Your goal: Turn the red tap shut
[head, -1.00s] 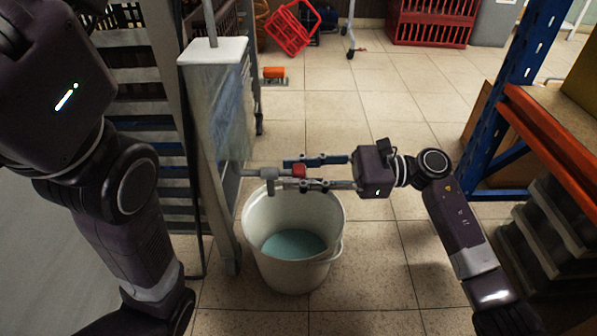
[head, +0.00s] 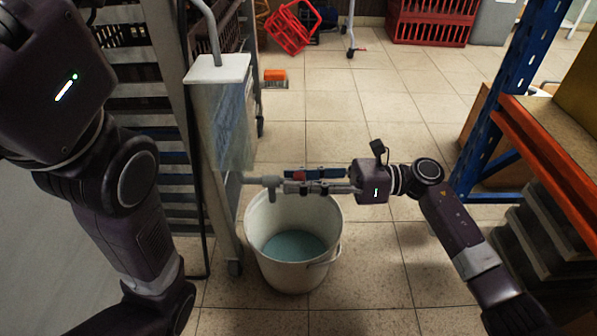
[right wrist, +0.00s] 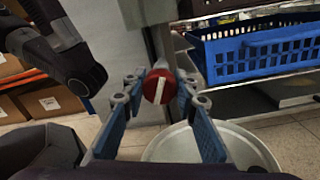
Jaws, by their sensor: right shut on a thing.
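The red tap (head: 299,176) sits at the end of a grey pipe and spout (head: 270,186) over a white bucket (head: 262,240). In the right wrist view the round red knob (right wrist: 152,86), with a white stripe, lies between the fingertips. My right gripper (head: 301,180) reaches in from the right and is shut on the tap. Its fingers partly hide the tap in the head view. My left arm is at the left; its gripper is out of view. Blue-green liquid (head: 293,245) lies in the bucket. I cannot make out a stream from the spout.
A tall white-topped tank (head: 218,70) stands left of the bucket, beside a slatted rack. A blue and orange shelf (head: 548,140) with stacked trays is at the right. Red crates (head: 432,22) stand far back. A blue basket (right wrist: 255,52) shows in the wrist view.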

